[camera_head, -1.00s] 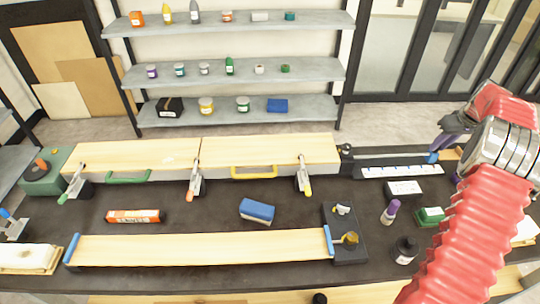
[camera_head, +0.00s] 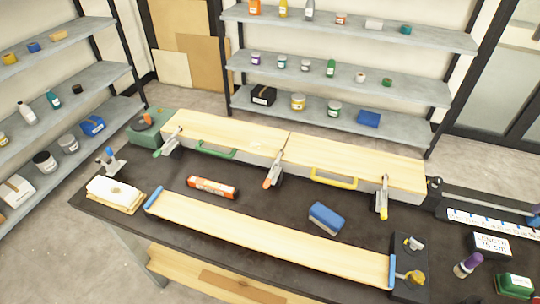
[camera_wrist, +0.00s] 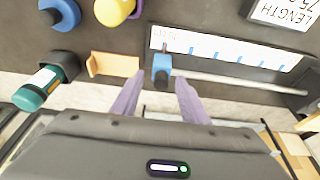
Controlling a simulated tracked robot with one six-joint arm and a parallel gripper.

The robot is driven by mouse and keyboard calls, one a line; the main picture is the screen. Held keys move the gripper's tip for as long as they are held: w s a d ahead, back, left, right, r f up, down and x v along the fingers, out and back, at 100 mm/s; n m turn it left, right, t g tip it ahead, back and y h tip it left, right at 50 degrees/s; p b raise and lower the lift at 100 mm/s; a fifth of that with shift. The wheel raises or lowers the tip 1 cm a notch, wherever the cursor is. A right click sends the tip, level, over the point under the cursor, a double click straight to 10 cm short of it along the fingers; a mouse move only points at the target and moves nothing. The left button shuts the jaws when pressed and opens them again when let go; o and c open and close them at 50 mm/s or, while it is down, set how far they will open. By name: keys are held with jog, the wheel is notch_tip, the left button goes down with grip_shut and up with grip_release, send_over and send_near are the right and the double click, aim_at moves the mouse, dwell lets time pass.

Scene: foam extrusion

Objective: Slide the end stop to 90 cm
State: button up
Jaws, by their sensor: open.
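The end stop (camera_wrist: 161,66) is a small blue block with a dark lower part in the wrist view. It sits on a thin light rail (camera_wrist: 235,83) beside the white scale (camera_wrist: 220,48). My gripper (camera_wrist: 159,84) is open, its two purple fingers on either side of the end stop; I cannot tell whether they touch it. The scale also shows at the right in the head view (camera_head: 488,221), with a blue piece at the picture's edge. The scale's figures are too small to read surely.
A length sign (camera_head: 491,243) stands near the scale. A purple-capped bottle (camera_head: 468,265) and a green box (camera_head: 515,286) are close by. In the wrist view, an orange-tan block (camera_wrist: 113,64) and a teal bottle (camera_wrist: 40,88) lie left of the end stop.

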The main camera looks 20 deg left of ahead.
jog(key=shift+r, duration=0.2)
jog(key=shift+r, duration=2.35)
jog(key=shift+w, duration=0.1)
